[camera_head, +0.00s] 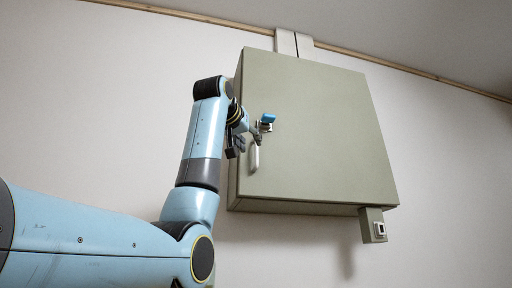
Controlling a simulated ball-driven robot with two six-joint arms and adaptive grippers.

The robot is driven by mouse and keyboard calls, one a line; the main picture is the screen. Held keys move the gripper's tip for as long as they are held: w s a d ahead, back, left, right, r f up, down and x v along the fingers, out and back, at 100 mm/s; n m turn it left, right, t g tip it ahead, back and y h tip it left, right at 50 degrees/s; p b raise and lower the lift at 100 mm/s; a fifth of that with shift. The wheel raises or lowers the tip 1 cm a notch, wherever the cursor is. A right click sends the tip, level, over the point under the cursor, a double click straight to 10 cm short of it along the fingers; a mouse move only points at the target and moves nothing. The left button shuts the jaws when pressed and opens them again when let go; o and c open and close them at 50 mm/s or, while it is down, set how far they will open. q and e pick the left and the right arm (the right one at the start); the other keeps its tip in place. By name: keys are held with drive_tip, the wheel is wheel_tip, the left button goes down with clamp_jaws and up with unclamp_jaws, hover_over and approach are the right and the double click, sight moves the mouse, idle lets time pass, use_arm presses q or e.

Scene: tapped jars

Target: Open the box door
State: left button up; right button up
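A grey-green box (315,130) is fixed to the wall, and its door looks closed. A pale handle (254,157) sits near the left edge of the door. Just above the handle is a small blue piece (268,118) on a metal fitting. My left gripper (241,146) is at the left edge of the door, beside the handle and just left of the blue piece. It covers part of the box's left edge. Its fingers are small and dark, and I cannot tell whether they touch the handle or how far apart they are. My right gripper is not in view.
Two pale conduits (294,43) run up from the top of the box. A small switch box (373,226) hangs under its lower right corner. A wooden strip (400,67) runs along the top of the wall. The space right of the box is clear.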

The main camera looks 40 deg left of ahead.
sight(256, 151)
use_arm(q)
drive_tip(key=p+x, duration=0.2)
drive_tip(key=x, duration=0.3)
drive_tip(key=shift+w+a, duration=0.1)
drive_tip(key=shift+w, duration=0.15)
drive_tip(key=shift+w+a, duration=0.1)
drive_tip(key=shift+w, duration=0.2)
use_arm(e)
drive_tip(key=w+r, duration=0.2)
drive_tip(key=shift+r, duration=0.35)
use_arm(q)
drive_tip(key=shift+f, duration=0.1)
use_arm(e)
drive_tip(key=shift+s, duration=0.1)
use_arm(q)
clamp_jaws()
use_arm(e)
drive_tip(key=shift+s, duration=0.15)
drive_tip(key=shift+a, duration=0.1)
